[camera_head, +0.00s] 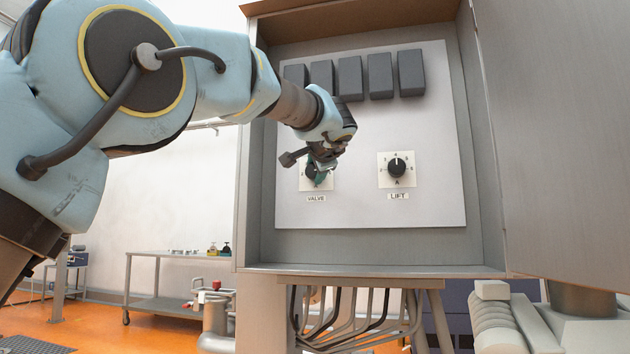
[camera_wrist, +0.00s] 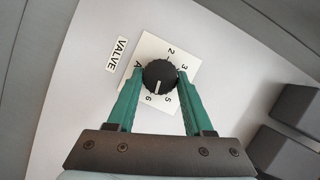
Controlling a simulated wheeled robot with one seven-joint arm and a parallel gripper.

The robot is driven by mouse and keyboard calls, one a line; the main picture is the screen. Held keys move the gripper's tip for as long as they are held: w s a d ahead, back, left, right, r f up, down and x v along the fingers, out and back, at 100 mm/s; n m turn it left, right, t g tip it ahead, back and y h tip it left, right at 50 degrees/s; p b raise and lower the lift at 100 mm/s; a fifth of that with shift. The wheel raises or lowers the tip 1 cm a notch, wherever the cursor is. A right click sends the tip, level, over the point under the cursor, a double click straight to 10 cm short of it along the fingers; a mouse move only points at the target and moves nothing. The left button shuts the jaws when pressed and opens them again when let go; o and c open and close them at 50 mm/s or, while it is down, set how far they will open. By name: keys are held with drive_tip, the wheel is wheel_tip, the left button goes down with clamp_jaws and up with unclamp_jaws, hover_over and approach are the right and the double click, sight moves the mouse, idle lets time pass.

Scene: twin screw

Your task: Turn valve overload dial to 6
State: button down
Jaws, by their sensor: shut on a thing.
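The valve dial (camera_wrist: 160,74) is a round black knob on a white square plate, next to a VALVE label (camera_wrist: 118,53). Its white pointer line lies between 5 and 6, seemingly a little nearer the 6. My gripper (camera_wrist: 160,78) has its two green fingers on opposite sides of the knob, shut on it. The fingers partly cover the plate's edge marks. In the head view my gripper (camera_head: 318,177) is at the valve dial plate, low on the panel, and hides most of the knob.
The lift dial (camera_head: 397,168), labelled LIFT, is right of the valve dial. Several dark grey blocks (camera_head: 350,78) line the panel's top. The cabinet's side walls and open door (camera_head: 560,130) border the panel. A metal table (camera_head: 170,258) stands at the back left.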

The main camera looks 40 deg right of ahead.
drive_tip(key=shift+f+m+t+b, duration=0.15)
drive_tip(key=shift+m+t+b, duration=0.25)
drive_tip(key=shift+m+b, duration=0.45)
drive_tip(key=shift+c, duration=1.5)
unclamp_jaws()
drive_tip(key=f+b+v, duration=0.1)
drive_tip(key=b+v, duration=0.1)
drive_tip(key=v, duration=0.8)
drive_tip(key=shift+s+a+r, duration=0.3)
drive_tip(key=shift+s+r, duration=0.05)
drive_tip(key=shift+r, duration=0.1)
